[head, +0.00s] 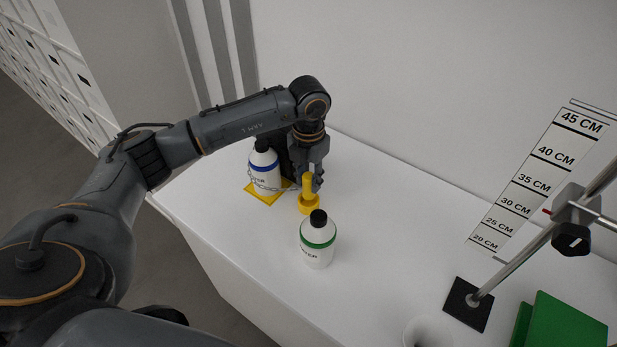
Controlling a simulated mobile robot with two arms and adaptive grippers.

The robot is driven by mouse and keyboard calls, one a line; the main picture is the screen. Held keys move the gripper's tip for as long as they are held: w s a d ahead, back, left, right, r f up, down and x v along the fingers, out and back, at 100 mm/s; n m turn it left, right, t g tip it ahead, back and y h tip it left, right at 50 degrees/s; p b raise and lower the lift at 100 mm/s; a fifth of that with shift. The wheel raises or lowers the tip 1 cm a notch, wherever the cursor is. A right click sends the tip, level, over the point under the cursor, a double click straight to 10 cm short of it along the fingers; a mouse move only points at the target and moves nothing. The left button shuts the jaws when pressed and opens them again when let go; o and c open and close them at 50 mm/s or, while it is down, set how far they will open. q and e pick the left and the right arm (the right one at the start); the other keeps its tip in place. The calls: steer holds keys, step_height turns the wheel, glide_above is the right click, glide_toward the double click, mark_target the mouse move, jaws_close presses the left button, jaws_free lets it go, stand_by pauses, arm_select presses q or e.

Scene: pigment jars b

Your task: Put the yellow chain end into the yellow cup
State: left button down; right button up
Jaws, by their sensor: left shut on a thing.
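My left gripper (313,183) reaches down from above in the head view and is shut on the yellow chain end (308,185), an upright yellow piece. The yellow cup (309,207) stands on the table directly below it. The lower end of the chain end overlaps the cup in the picture; I cannot tell whether it is inside the cup or just above or behind it. A thin chain (264,186) shows to the left, in front of the blue-banded bottle. My right gripper is not in view.
A white bottle with a blue band (264,168) stands on a yellow mat (268,198) to the left. A green-banded bottle (318,243) stands close in front of the cup. A metal stand with a black base (468,305) and green blocks (565,325) are at right.

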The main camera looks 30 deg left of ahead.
mark_target(308, 189)
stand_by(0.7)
arm_select(q)
steer(key=shift+f+b, duration=1.85)
steer(key=shift+f, duration=0.2)
steer(key=c, duration=1)
jaws_free()
steer(key=shift+o, duration=0.2)
step_height(308, 189, up, 12)
